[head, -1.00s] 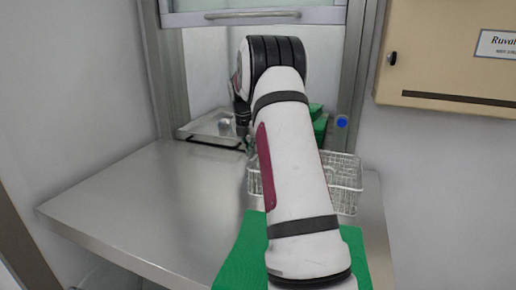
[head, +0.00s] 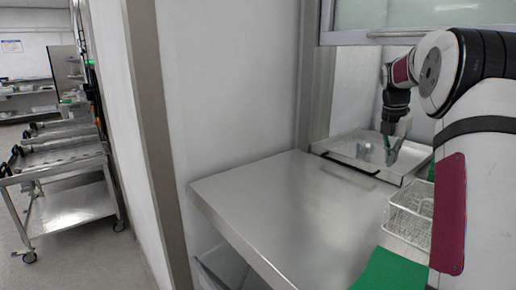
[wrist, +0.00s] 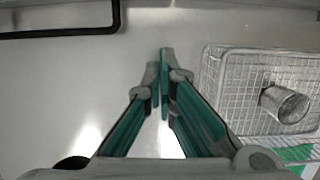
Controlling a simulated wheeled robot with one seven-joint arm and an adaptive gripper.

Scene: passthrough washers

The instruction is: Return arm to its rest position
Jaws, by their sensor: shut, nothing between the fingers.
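My arm reaches in from the right side of the head view, bent at the elbow. My gripper (head: 393,150) points down above the steel table near the hatch. In the wrist view my gripper (wrist: 160,62) shows its two green fingers with the tips together and nothing between them. A wire basket (wrist: 262,92) stands to the right of the fingers, apart from them, with a metal cup (wrist: 284,104) in it. The basket also shows in the head view (head: 408,215), partly hidden by my arm.
The steel table (head: 270,205) is mostly bare on its left. A steel tray (head: 345,147) with a dark handle lies in the hatch opening, under a raised glass door (head: 375,36). A green mat (head: 390,272) lies at the near right. Steel trolleys (head: 65,175) stand far left beyond a wall.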

